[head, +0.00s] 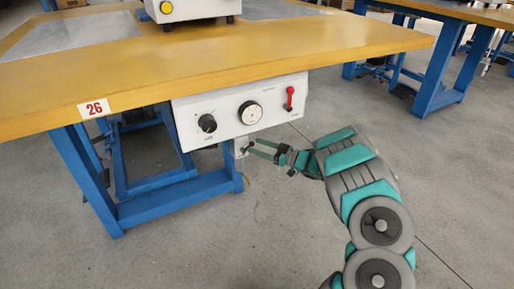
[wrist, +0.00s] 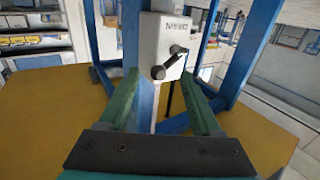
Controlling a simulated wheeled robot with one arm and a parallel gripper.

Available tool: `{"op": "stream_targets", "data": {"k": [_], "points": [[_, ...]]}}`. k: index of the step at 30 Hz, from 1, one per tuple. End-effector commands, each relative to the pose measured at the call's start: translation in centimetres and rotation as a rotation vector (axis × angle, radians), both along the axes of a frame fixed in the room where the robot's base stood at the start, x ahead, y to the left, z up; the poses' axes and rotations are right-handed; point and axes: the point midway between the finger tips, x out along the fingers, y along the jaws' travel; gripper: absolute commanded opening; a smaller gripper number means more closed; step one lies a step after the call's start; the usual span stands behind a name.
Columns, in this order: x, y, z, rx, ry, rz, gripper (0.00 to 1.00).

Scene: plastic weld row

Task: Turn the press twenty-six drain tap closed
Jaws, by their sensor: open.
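The drain tap (head: 243,149) is a small dark handle on a white block under the control panel of bench 26, by the bench's blue leg. In the wrist view the tap (wrist: 174,60) is a short black lever with a round end, slanting across a white block (wrist: 153,36) whose DRAIN label appears upside down. My gripper (head: 253,147) is open, its two green fingers pointing at the tap in the head view. In the wrist view the open fingers (wrist: 160,80) stand either side of the lever with nothing held. I cannot tell whether they touch it.
Blue frame legs (head: 85,178) stand left. Open grey floor (head: 440,160) lies right.

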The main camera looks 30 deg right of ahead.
Motion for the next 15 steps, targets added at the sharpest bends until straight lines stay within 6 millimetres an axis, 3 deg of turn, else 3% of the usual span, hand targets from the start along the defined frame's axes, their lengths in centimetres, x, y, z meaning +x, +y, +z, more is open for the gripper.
{"op": "stream_targets", "data": {"k": [11,15], "points": [[0.61,0.45,-0.01,0.0,0.0,-0.001,0.65],[0.61,0.44,-0.01,0.0,0.0,-0.001,0.5]]}}
